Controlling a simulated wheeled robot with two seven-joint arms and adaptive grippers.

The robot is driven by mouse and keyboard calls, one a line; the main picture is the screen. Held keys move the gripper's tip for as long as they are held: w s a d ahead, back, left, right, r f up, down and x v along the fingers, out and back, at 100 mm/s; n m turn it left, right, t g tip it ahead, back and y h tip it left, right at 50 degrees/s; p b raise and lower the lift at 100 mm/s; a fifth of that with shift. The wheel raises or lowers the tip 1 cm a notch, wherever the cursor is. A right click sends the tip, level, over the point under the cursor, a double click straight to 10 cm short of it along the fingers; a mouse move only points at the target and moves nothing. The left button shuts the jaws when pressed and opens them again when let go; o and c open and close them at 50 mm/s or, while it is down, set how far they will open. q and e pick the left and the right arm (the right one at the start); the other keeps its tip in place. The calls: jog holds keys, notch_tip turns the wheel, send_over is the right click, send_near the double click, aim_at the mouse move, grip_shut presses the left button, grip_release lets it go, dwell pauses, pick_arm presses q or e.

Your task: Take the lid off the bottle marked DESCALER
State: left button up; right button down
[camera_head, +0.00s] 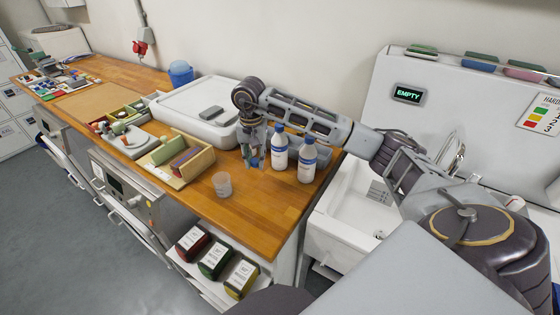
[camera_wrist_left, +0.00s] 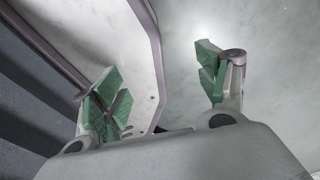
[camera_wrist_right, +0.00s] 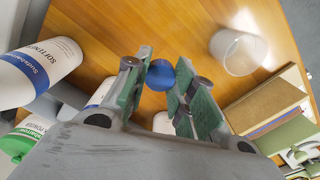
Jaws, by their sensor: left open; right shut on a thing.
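My right gripper (camera_head: 253,162) points down over the wooden counter, left of two white bottles. In the right wrist view its fingers (camera_wrist_right: 160,82) are shut on a small round blue thing, which looks like a lid (camera_wrist_right: 161,74). Of the two bottles, one (camera_head: 279,153) stands closest to the gripper and the other (camera_head: 307,163) is to its right; in the right wrist view a blue-labelled bottle reads SOFTENER (camera_wrist_right: 40,68). I cannot read DESCALER on any label. A white shape lies partly hidden behind the fingers. My left gripper (camera_wrist_left: 160,85) is open and empty, outside the head view.
A clear cup (camera_head: 222,184) stands near the counter's front edge. A sink (camera_head: 350,205) is right of the counter.

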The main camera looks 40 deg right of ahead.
send_over(258, 185)
notch_tip(258, 185, down, 5)
jog(key=shift+s+a+f+p, duration=0.1)
jog(key=shift+p, duration=0.3)
jog(key=shift+f, duration=0.55)
pick_arm(q)
jog(key=shift+s+d+r, duration=0.1)
jog(key=shift+d+r, duration=0.35)
jog(key=shift+d, duration=0.1)
pick_arm(e)
jog(key=shift+f+p, duration=0.35)
jog(key=shift+f, duration=1.5)
pick_arm(q)
jog(key=shift+s+r, duration=0.1)
jog(key=shift+r, duration=0.2)
jog(key=shift+f, duration=0.15)
pick_arm(e)
jog(key=shift+f, duration=0.1)
